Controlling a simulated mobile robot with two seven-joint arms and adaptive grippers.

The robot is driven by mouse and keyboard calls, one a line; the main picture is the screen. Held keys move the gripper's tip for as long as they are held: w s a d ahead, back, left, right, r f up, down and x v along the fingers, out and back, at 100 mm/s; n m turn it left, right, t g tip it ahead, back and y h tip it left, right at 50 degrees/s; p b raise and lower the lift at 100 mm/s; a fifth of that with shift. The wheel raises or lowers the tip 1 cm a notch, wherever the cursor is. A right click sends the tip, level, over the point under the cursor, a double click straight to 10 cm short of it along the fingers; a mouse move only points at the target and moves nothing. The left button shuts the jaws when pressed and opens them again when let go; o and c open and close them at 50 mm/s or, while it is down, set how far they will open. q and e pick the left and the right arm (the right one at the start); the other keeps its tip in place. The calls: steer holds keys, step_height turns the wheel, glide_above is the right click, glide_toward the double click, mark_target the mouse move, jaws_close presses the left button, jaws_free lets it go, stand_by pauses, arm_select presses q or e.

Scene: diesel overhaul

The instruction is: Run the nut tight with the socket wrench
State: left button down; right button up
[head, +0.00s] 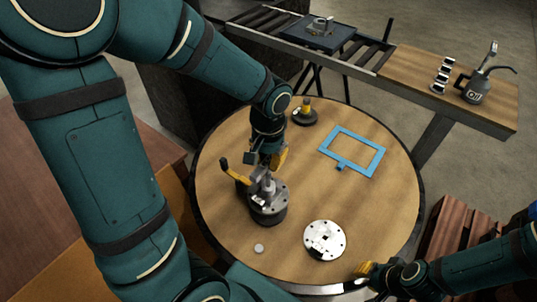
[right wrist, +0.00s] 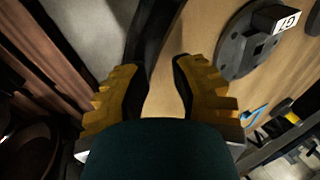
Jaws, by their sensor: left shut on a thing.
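My left gripper (head: 262,172) reaches down from above over a dark round housing (head: 268,213) with a metal flange, on the round table. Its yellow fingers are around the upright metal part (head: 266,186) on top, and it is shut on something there. The arm and fingers hide most of the contact, so I cannot make out the nut or the socket wrench. My right gripper (head: 365,270) is at the table's front right edge. In the right wrist view the right gripper (right wrist: 160,85) has its fingers apart with nothing between them.
A pale flanged disc (head: 325,240) and a small grey disc (head: 258,248) lie nearby. A blue frame (head: 360,168) and a black-based stand with a yellow top (head: 305,112) are farther back. The right of the round table (head: 395,205) is clear. A conveyor bench (head: 410,80) stands behind.

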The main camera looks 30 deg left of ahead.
arm_select(q)
steer(key=m+p, duration=0.1)
steer(key=m, duration=0.3)
steer(key=shift+r, duration=0.1)
steer(key=m+p, duration=0.2)
steer(key=m, duration=0.2)
steer(key=m+p, duration=0.1)
steer(key=m, duration=0.2)
steer(key=shift+p, duration=0.3)
steer(key=m+p, duration=0.4)
steer(key=m, duration=0.2)
steer(key=shift+s+m, duration=0.15)
steer(key=shift+m, duration=0.15)
steer(key=shift+f+b, duration=0.25)
steer(key=shift+b, duration=0.2)
steer(key=shift+n, duration=0.4)
arm_select(e)
step_height(320, 180, up, 8)
steer(key=w, duration=0.2)
steer(key=shift+d+t, duration=0.25)
steer(key=shift+t, duration=0.15)
arm_select(q)
steer(key=shift+r, duration=0.2)
arm_select(e)
steer(key=shift+w, duration=0.1)
